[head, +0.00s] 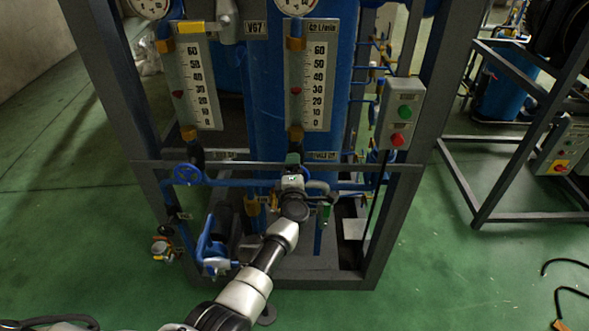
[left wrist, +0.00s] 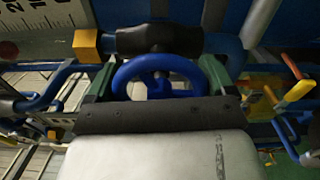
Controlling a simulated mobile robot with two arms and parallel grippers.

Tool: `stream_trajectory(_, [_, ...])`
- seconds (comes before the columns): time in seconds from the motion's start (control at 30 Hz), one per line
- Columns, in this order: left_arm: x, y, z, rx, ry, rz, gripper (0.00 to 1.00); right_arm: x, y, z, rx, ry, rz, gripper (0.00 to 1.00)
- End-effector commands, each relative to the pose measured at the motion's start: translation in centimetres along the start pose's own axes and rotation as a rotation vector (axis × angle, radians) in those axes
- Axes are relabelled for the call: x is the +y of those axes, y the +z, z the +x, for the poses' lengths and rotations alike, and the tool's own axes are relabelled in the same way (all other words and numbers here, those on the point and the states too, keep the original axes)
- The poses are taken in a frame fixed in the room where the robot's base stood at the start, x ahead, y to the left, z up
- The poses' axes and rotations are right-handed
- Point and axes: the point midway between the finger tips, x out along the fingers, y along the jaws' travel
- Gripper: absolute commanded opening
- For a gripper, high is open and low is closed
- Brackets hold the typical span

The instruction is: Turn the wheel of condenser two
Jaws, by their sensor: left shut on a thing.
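A blue handwheel (left wrist: 156,68) shows in the left wrist view, between the two green fingers of my left gripper (left wrist: 157,82). The fingers are at its left and right sides, and the gripper is shut on it. A black valve body or pipe piece (left wrist: 158,38) lies right behind the wheel. In the head view my left gripper (head: 292,166) reaches the frame's front, below the right-hand flow meter (head: 308,88). There the gripper and wrist hide the held wheel. My right gripper is not seen.
Another blue handwheel (head: 188,175) sits on the pipe to the left. A switch box (head: 402,112) with green and red buttons hangs on the right. Dark frame posts (head: 398,230) flank the work area. Black cables (head: 570,293) lie on the green floor at right.

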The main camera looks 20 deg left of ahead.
Motion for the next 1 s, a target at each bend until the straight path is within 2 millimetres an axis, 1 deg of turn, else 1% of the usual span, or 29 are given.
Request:
stream_trajectory(0.2, [-0.2,-0.02,-0.07,0.001,-0.004,0.03,0.6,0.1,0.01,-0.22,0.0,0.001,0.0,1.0])
stream_trajectory(0.57, [-0.25,-0.03,-0.08,0.001,-0.004,0.031,0.6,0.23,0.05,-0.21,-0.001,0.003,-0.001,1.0])
stream_trajectory(0.6, [-0.25,-0.03,-0.08,0.001,-0.004,0.031,0.89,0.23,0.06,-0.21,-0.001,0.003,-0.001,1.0])
stream_trajectory(0.67, [-0.23,-0.02,-0.08,0.001,-0.004,0.031,0.98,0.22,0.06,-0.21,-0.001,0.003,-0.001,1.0])
stream_trajectory(0.7, [-0.21,-0.02,-0.07,0.001,-0.003,0.031,1.0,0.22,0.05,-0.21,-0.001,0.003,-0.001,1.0])
stream_trajectory(0.9, [-0.08,0.0,-0.09,0.0,-0.002,0.03,1.0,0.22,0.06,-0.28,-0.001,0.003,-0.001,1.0])
stream_trajectory(1.0, [0.08,0.04,-0.64,0.0,-0.002,0.03,1.0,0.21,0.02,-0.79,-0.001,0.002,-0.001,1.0])
